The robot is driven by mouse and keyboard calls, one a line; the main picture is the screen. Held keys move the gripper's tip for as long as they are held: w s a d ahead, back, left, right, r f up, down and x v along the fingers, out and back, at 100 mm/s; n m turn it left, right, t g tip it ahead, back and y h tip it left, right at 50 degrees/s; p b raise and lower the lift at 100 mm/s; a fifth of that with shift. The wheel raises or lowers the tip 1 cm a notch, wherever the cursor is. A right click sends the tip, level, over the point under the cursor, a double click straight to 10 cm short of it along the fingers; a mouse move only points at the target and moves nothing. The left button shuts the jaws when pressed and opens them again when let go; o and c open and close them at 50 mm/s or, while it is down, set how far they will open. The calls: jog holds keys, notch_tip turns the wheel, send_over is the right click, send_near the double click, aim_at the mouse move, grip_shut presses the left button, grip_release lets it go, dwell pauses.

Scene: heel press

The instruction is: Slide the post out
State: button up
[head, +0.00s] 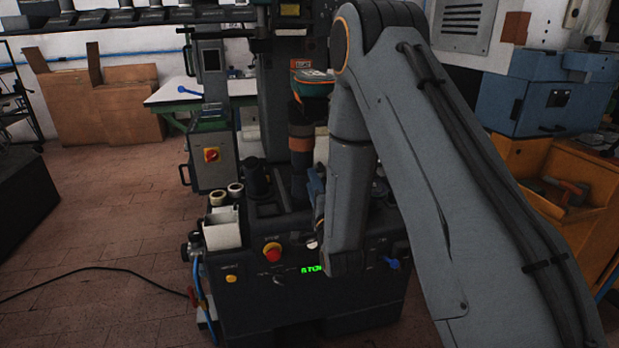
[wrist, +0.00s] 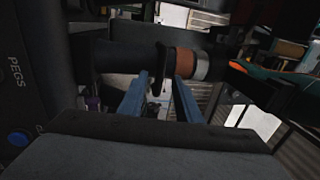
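A post (head: 301,143) with dark and brown bands stands upright on the press, partly hidden by my arm. In the wrist view the post (wrist: 186,62) lies across the picture, with a dark section, a black flange, a brown band and a silvery ring. My gripper (wrist: 161,78) has two blue fingers set apart, their tips close to the post near the flange and brown band. A small dark part (wrist: 155,88) shows between the fingers; I cannot tell whether they touch it. In the head view my gripper (head: 316,186) is mostly hidden behind my arm.
A teal and orange item (head: 312,84) sits above the post. A black cylinder (head: 257,179), a white holder (head: 222,229) and a red knob (head: 272,252) are left of it on the press. A workbench (head: 180,92) stands behind. Floor at left is mostly clear, with a cable.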

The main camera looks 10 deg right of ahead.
jog(key=shift+v, duration=1.4)
jog(key=s+d+r+n+g+p, duration=0.1)
jog(key=s+n+g, duration=0.4)
jog(key=s, duration=0.6)
jog(key=s+d+r+n+g+h+p, duration=0.1)
jog(key=s+d+n+g+p, duration=0.1)
jog(key=s+n+g, duration=0.4)
jog(key=s+d+r+n+g+p, duration=0.1)
jog(key=s+n+g, duration=0.5)
jog(key=s, duration=1.1)
jog(key=d+g+p, duration=0.1)
jog(key=g+p, duration=0.1)
jog(key=g, duration=0.1)
jog(key=shift+d+r+h, duration=0.3)
jog(key=shift+d+h, duration=0.05)
jog(key=shift+h, duration=0.05)
